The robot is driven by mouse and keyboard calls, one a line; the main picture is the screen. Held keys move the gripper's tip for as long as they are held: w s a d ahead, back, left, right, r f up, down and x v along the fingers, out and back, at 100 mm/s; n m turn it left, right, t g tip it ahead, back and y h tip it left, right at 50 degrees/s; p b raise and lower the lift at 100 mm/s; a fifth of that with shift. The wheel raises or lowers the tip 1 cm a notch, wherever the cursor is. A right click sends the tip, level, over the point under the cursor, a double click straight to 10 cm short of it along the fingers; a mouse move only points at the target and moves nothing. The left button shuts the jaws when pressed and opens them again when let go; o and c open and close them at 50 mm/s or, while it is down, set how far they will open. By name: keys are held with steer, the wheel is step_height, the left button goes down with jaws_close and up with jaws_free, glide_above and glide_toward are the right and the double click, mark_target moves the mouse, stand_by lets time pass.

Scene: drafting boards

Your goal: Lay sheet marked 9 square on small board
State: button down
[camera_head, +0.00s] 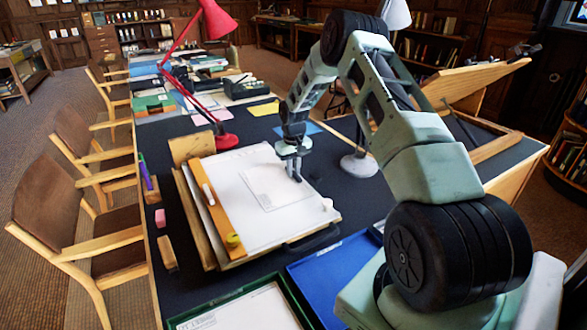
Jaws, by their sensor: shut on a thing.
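A white sheet (268,190) with a thin outline and faint print lies over a white-topped drawing board (255,230) in the middle of the table. Its mark is too small to read. It looks slightly turned relative to the board's edges. My gripper (296,177) points down at the sheet's right edge and is shut on it. I cannot tell whether the sheet rests flat on the board or hangs just above it. The fingertips are small and partly merge with the sheet.
An orange straightedge (215,215) runs along the board's left side, with a yellow round item (233,240) at its near end. A red lamp (226,141) stands behind. A blue tray (335,275) and a green-rimmed tray (290,292) lie in front. A tilted board stands at right.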

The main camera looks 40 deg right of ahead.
steer(key=c, duration=1.3)
jaws_free()
step_height(320, 180, up, 17)
steer(key=shift+r+b, duration=0.15)
steer(key=shift+b, duration=0.7)
